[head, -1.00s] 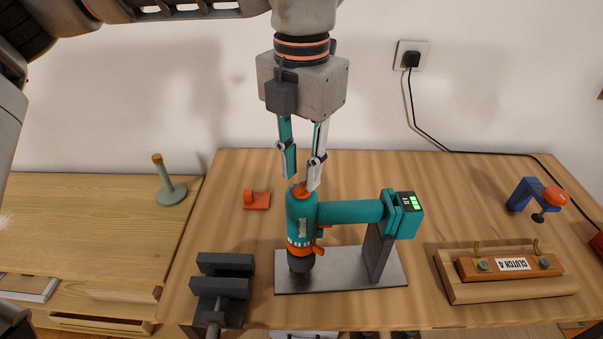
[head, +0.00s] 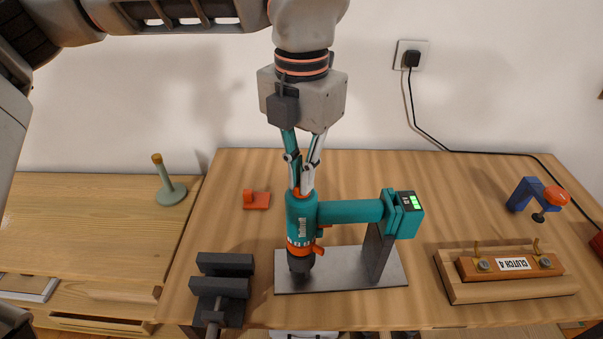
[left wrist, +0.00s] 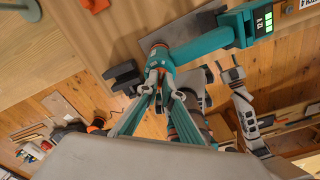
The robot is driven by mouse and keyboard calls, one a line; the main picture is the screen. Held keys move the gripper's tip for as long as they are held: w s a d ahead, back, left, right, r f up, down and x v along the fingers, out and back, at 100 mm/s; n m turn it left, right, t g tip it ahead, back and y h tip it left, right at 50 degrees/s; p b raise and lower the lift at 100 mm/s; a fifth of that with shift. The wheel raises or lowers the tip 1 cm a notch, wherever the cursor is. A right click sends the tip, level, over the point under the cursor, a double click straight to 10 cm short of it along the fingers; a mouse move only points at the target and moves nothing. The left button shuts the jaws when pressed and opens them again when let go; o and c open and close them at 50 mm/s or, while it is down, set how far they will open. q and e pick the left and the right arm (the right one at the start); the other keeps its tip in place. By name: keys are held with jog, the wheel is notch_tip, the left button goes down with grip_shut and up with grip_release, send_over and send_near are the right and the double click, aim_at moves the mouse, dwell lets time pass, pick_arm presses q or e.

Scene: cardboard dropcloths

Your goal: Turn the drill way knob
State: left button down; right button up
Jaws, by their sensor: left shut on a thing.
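The teal drill (head: 345,211) stands nose down on a grey metal plate (head: 335,290), its handle held level by a dark upright bracket (head: 374,252). Its battery (head: 409,215) shows green lights. The orange knob is on top of the drill's body, mostly hidden by the fingertips. My left gripper (head: 303,190) points straight down from above and is shut on the knob. In the left wrist view the drill (left wrist: 205,45) shows with the fingertips (left wrist: 160,72) meeting at its end.
A dark vise (head: 222,285) stands at the front left of the table. An orange part (head: 256,200) lies behind it. A wooden block labelled "CLUTCH 4" (head: 510,265) and a blue clamp with an orange knob (head: 540,194) are at right. A black cable runs along the wall.

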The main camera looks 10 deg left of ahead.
pick_arm(q)
jog(key=shift+f+n+b, duration=0.1)
jog(key=shift+n+b, duration=0.5)
jog(key=shift+n, duration=0.6)
jog(key=shift+n+b, duration=0.4)
jog(key=shift+n, duration=0.8)
jog(key=shift+n+b, duration=0.3)
jog(key=shift+n, duration=1.1)
jog(key=shift+r, duration=0.2)
jog(key=c, duration=2.2)
grip_release()
notch_tip(320, 180, up, 12)
